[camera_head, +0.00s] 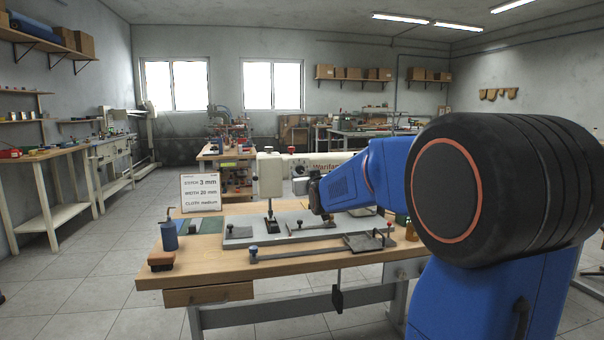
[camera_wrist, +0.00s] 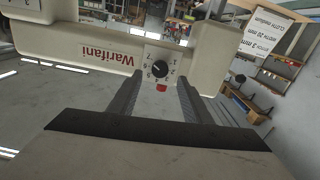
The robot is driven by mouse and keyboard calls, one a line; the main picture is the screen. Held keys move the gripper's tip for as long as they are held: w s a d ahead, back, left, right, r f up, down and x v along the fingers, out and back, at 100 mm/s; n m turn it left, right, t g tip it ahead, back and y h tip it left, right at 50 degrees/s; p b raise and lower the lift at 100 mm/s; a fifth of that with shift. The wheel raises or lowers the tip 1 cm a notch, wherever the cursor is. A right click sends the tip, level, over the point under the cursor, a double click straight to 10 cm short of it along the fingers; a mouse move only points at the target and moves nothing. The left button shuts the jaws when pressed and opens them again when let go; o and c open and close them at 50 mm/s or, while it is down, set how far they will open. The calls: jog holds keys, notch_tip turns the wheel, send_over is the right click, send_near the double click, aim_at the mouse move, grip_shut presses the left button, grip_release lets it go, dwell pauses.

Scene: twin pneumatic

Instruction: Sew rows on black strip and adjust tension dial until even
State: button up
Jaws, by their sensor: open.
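The cream sewing machine (camera_head: 270,175) stands on the wooden table, marked "Warifani". In the wrist view its body (camera_wrist: 60,42) carries a dark round tension dial (camera_wrist: 159,69) on a white numbered plate, with a red mark at the dial's lower edge in the picture. My gripper (camera_wrist: 159,84) is open, its two dark fingers apart on either side of the dial in the picture. I cannot tell whether they touch it. In the head view my arm hides most of the machine's right side and my fingers. I cannot make out the black strip clearly.
A sign (camera_head: 201,192) reads stitch 3 mm, width 20 mm, cloth medium. A metal bar with knobs (camera_head: 318,251) lies along the front. Floor left of the table is clear.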

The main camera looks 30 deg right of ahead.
aim_at(300, 170)
jog(key=shift+x, duration=2.4)
jog(key=c, duration=1.1)
